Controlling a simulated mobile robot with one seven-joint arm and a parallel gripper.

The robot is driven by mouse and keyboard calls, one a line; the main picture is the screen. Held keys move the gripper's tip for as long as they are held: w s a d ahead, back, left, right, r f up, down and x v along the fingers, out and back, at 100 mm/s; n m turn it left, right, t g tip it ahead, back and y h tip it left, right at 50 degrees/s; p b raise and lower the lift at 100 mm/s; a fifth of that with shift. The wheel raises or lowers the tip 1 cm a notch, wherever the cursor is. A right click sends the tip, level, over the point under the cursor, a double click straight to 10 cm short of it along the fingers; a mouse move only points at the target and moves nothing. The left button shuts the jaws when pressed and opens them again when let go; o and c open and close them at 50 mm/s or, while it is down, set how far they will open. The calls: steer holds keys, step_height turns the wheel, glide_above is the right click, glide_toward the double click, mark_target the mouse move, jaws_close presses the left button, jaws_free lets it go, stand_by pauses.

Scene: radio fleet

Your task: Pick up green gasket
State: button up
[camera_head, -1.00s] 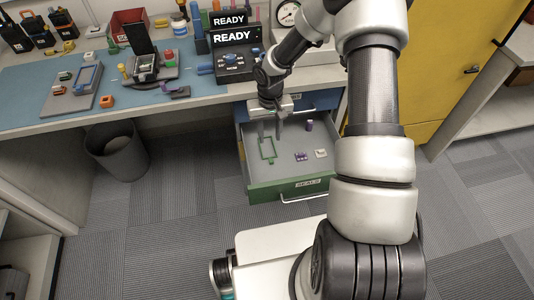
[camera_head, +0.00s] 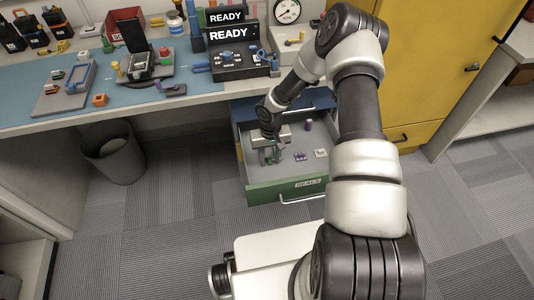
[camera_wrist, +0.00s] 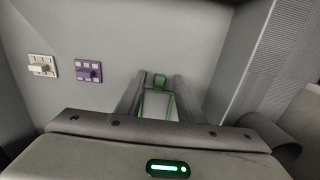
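The green gasket (camera_wrist: 160,81) is a thin rectangular frame with a tab at its far end. It lies on the floor of the open drawer (camera_head: 260,192), whose green front is labelled SEALS. In the wrist view it shows between the two fingers of my gripper (camera_wrist: 159,77), one finger along each long side. My gripper (camera_head: 269,161) is down in the left part of the drawer in the head view and mostly hides the gasket there. The fingers stand apart; whether they touch the gasket's sides is hard to see.
A purple part (camera_wrist: 88,71) and a white part (camera_wrist: 41,66) lie in the drawer, clear of my gripper. A purple cylinder (camera_head: 308,125) stands farther back. The workbench (camera_head: 205,88) is above and behind, with a yellow cabinet (camera_head: 430,70) at right.

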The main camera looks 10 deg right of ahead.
steer(key=shift+f, duration=0.1)
steer(key=shift+c, duration=0.2)
jaws_close()
steer(key=shift+d+r, duration=0.2)
steer(key=shift+r, duration=0.2)
step_height(320, 180, up, 7)
steer(key=shift+f+p, duration=0.15)
steer(key=shift+p, duration=0.85)
steer(key=s+d, duration=0.2)
steer(key=d, duration=0.7)
steer(key=s+d+p, duration=0.1)
steer(key=s+d, duration=0.1)
steer(key=d, duration=0.8)
steer(key=shift+d+f, duration=0.15)
steer(key=shift+f, duration=0.1)
steer(key=shift+r+p, duration=0.1)
steer(key=shift+p, duration=0.2)
